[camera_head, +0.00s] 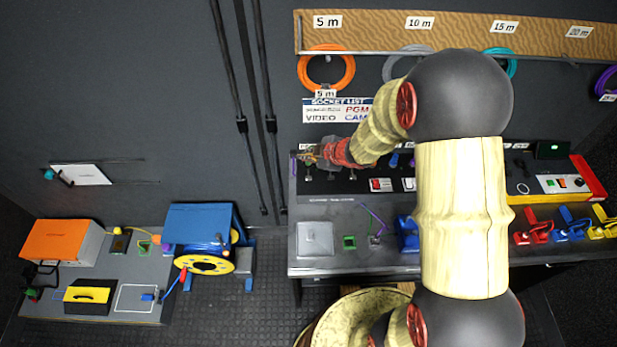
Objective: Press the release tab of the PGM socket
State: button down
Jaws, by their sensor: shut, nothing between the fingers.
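My gripper (311,154) is shut and empty at the left end of the dark socket panel (345,186) on the bench. Its fingertips point left and sit over the small sockets (322,175) there. I cannot tell whether they touch anything. The label on the PGM socket and its release tab are too small to read or hidden behind my gripper and arm. A socket list sign (337,110) on the wall above shows the words PGM, VIDEO and CAM. My arm covers the middle of the panel.
Coiled cables, such as an orange one (326,68), hang under a length board (365,35). Red (532,228), blue and yellow holders stand at the bench's right. A blue cable reel (200,235) and an orange box (62,240) stand at left. Black cables hang left of the bench.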

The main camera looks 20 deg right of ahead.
dwell(0.4)
jog(key=b, duration=0.8)
send_over(307, 179)
notch_tip(307, 179, down, 7)
jog(key=shift+f, duration=0.2)
jog(key=shift+f+b, duration=0.3)
jog(key=shift+f, duration=0.35)
jog(key=shift+f, duration=0.1)
jog(key=shift+f, duration=0.3)
dwell(0.3)
jog(key=shift+s+f+b, duration=0.1)
jog(key=shift+f+b, duration=0.3)
jog(key=shift+f, duration=0.1)
dwell(0.9)
